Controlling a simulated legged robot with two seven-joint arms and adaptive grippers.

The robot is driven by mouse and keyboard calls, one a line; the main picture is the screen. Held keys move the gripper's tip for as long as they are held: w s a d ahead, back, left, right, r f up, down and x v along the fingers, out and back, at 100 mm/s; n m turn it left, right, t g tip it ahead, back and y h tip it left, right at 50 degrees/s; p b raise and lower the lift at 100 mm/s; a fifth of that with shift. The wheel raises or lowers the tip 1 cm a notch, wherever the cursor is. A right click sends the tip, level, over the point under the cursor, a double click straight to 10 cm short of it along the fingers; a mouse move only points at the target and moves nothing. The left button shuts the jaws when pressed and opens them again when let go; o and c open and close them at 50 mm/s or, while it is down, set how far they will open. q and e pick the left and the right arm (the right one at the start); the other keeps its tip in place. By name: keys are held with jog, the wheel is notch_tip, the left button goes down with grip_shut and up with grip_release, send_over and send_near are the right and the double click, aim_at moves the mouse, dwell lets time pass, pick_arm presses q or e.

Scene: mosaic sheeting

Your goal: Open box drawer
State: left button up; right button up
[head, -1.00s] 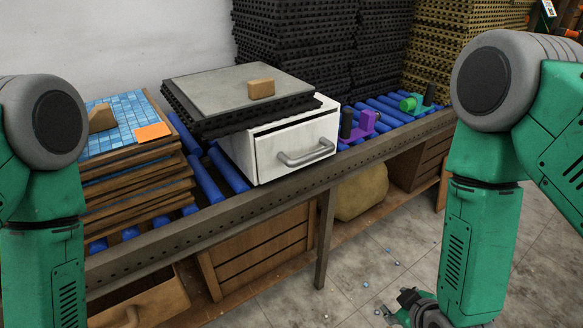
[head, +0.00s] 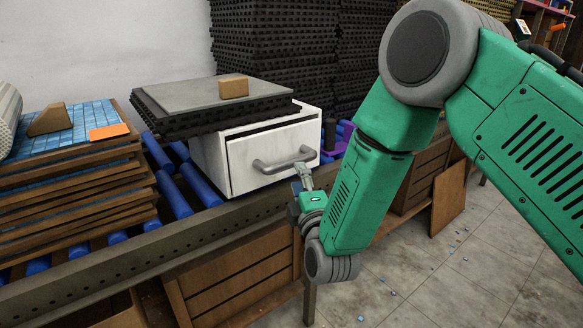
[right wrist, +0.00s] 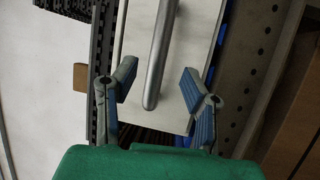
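The white box (head: 209,160) sits on the roller conveyor under a dark stack of sheets. Its drawer front (head: 245,160) looks shut or nearly so, with a thin dark gap along the top. A grey bar handle (head: 272,166) crosses the front. My left gripper is out of view.
A grey slab (head: 200,97) with a tan block (head: 233,87) lies on top of the box. Stacked wooden trays with blue tiles (head: 75,121) stand at the left. The conveyor's metal rail (head: 120,254) runs below the drawer. Purple holders (head: 345,130) stand behind my right arm.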

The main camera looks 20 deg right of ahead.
aim_at(269, 154)
jog(key=w, duration=0.4)
jog(key=w+r+b, duration=0.1)
jog(key=w, duration=0.1)
jog(key=shift+d, duration=0.2)
grip_shut()
